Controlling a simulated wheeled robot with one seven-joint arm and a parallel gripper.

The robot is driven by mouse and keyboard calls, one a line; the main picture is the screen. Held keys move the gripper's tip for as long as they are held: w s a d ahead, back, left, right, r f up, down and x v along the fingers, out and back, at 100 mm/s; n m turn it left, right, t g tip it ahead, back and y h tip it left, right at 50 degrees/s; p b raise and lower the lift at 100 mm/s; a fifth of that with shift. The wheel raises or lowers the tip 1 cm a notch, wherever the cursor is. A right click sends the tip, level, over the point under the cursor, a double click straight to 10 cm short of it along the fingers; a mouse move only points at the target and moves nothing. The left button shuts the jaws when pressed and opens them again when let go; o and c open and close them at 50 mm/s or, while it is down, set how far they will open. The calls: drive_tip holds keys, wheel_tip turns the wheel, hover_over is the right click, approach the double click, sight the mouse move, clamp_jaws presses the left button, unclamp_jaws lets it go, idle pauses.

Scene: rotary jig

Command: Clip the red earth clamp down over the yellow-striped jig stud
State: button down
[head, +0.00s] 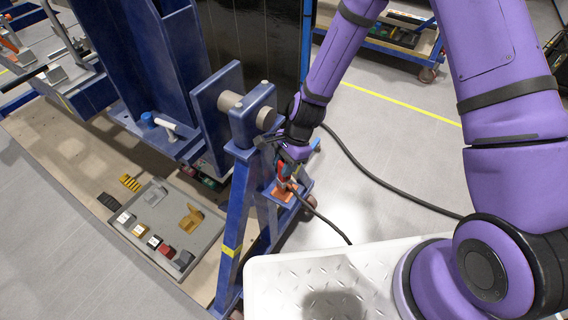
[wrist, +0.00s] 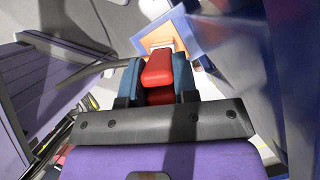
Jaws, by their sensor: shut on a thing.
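My gripper (head: 289,162) is shut on the red earth clamp (head: 281,173), beside the blue jig frame. In the wrist view, the clamp (wrist: 158,67) sits between the two blue-grey fingers. Beyond its far end is a copper-orange pad (wrist: 166,34) on a blue plate, with a pale piece at the clamp's tip. In the head view the pad (head: 283,195) shows just below the clamp. I cannot tell whether the clamp touches it. A yellow stripe (head: 231,251) marks the jig's blue leg. I cannot make out a yellow-striped stud; the gripper and clamp may hide it.
The blue upright (head: 236,205) stands close left of my gripper. A dark cable (head: 325,222) trails from near the clamp toward the pale ribbed deck (head: 330,285). A grey tray (head: 170,225) with several small blocks lies left. Open floor (head: 390,150) is right.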

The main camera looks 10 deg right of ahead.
drive_tip(key=shift+f, duration=0.15)
drive_tip(key=c, duration=0.8)
unclamp_jaws()
drive_tip(key=d+r+n+t+h, duration=0.15)
drive_tip(key=d+r, duration=0.35)
drive_tip(key=r, duration=0.5)
drive_tip(key=s+d+r+n+t, duration=0.1)
drive_tip(key=d+r+n, duration=0.25)
drive_tip(key=r, duration=0.75)
drive_tip(key=d+r+n+t+h, duration=0.1)
drive_tip(key=d+r, duration=0.5)
drive_tip(key=r, duration=0.4)
drive_tip(key=s+d+r+n+t, duration=0.2)
drive_tip(key=s+d+r, duration=0.3)
drive_tip(key=s, duration=0.3)
drive_tip(key=s+d+r+n+t+h, duration=0.1)
drive_tip(key=s+d+r+n, duration=0.3)
drive_tip(key=s+r, duration=0.4)
drive_tip(key=shift+s+d+r+t, duration=0.25)
drive_tip(key=shift+s+d+t, duration=0.2)
drive_tip(key=shift+s+d, duration=0.25)
